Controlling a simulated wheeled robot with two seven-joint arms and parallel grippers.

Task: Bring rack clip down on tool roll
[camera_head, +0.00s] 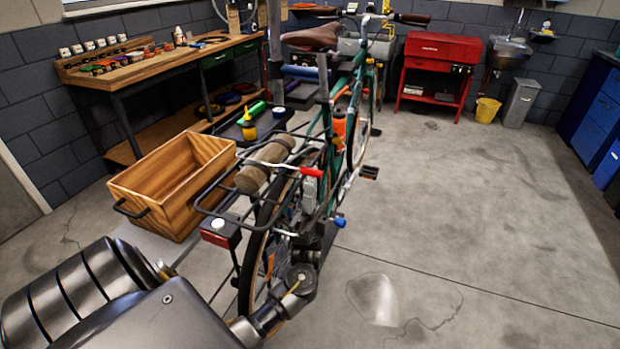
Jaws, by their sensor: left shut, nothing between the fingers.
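The brown tool roll (252,180) lies on the black rear rack (211,196) of a green bicycle. The rack clip is a thin metal bar with a red grip (312,172). Its bar crosses over the middle of the roll, and the red grip sticks out to the right of it. I cannot tell whether the bar touches the roll. My left arm comes in from the lower left, and my left gripper (322,236) is below the red grip, apart from it, beside the rear wheel. It is shut and empty; its fingertips are hard to make out. My right gripper is out of view.
A wooden crate (150,192) stands left of the rack, close to it. A red rear light (220,231) hangs at the rack's near end. A tray with a yellow bottle (248,128) is behind the crate. The floor to the right is clear.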

